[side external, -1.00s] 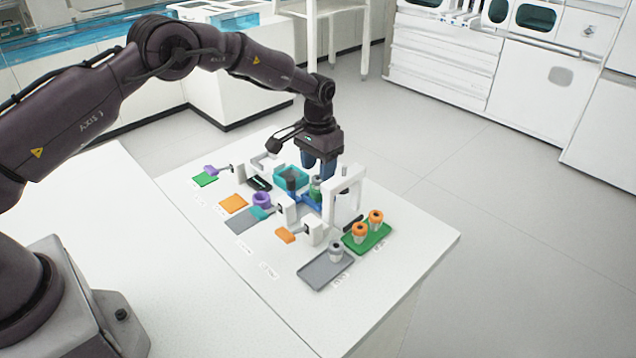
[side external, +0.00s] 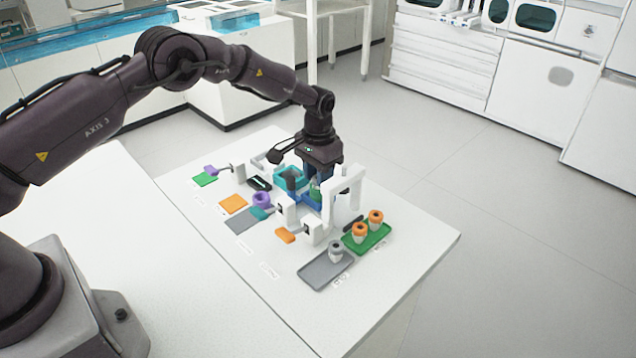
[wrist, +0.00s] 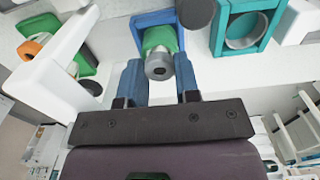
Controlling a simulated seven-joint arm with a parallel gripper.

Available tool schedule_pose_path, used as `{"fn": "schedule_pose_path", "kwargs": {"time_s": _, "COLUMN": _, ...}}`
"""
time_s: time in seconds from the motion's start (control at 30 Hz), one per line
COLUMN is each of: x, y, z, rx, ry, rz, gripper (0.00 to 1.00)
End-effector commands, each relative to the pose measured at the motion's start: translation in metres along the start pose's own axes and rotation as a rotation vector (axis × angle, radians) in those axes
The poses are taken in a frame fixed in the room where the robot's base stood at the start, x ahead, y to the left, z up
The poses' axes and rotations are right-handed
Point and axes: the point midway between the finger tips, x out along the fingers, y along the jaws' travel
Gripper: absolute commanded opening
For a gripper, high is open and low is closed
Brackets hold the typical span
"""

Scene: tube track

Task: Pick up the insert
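A green piece with a grey ringed top (wrist: 159,65), which looks like the insert, stands in a blue holder (wrist: 140,20) in the wrist view. In the side view its green body (side external: 315,188) is partly hidden under my gripper (side external: 312,178). My gripper (wrist: 160,78) has two blue fingers, spread apart and pointing down. The wrist view shows the fingertips on either side of the grey top, close to it. I cannot tell whether they touch it.
A white arch (side external: 345,190) stands close right of my gripper. A teal open box (side external: 290,178) is just left. Orange-topped cups (side external: 360,232) stand on a green tray (side external: 368,243). A grey-topped cup (side external: 336,250) stands on a grey tray (side external: 318,273). The front left table is clear.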

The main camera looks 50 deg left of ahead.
Motion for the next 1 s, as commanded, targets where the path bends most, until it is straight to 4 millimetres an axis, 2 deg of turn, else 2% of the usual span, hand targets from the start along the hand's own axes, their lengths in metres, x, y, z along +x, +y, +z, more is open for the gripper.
{"fn": "schedule_pose_path", "kwargs": {"time_s": 0.17, "x": -0.003, "y": 0.000, "z": 0.000, "rx": 0.000, "ry": 0.001, "rz": 0.000, "gripper": 0.15}}
{"fn": "schedule_pose_path", "kwargs": {"time_s": 0.8, "x": -0.051, "y": 0.000, "z": 0.000, "rx": 0.000, "ry": 0.002, "rz": 0.000, "gripper": 0.15}}
{"fn": "schedule_pose_path", "kwargs": {"time_s": 1.0, "x": -0.055, "y": 0.000, "z": 0.000, "rx": 0.000, "ry": -0.001, "rz": 0.000, "gripper": 0.15}}
